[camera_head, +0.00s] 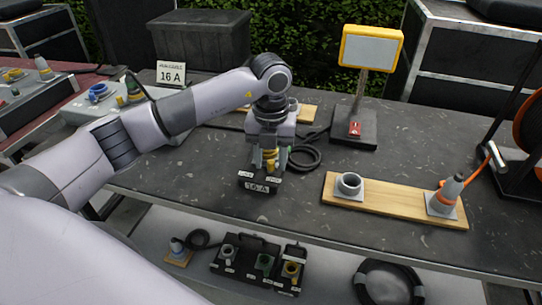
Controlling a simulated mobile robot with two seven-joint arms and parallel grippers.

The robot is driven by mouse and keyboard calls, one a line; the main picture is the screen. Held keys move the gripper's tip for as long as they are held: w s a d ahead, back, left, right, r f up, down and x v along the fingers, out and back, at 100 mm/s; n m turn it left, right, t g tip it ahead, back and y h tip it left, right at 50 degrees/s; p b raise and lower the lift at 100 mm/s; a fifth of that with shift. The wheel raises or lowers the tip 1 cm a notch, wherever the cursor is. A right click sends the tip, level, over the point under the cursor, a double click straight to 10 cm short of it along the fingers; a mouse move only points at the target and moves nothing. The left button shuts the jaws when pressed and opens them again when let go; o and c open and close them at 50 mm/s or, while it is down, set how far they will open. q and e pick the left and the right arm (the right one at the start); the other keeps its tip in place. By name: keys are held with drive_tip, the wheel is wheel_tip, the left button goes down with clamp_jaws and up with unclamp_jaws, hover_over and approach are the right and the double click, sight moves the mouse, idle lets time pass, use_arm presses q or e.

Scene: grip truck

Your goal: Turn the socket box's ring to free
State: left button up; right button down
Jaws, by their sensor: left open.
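The socket box (257,186) is a small black block with white labels near the front edge of the dark table. A yellow ring or plug (270,161) stands on it. My left gripper (270,156) points down over the box, with its fingers on either side of the yellow part. The fingers are open, and I cannot tell whether they touch it. My left arm comes in from the left and hides the table's left part. The ring's setting is too small to read. My right gripper is not in view.
A wooden board (388,203) with a grey ring socket (348,185) and a grey plug (446,195) lies to the right. A yellow-framed lamp (370,48) stands behind, with a red switch (354,129) on its base. A black cable (305,157) coils beside the gripper. More socket boxes (245,262) sit below.

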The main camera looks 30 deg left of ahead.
sight(271, 162)
use_arm(q)
wheel_tip(271, 162, up, 7)
drive_tip(key=shift+r+b, duration=0.1)
drive_tip(key=shift+b, duration=0.2)
idle(0.5)
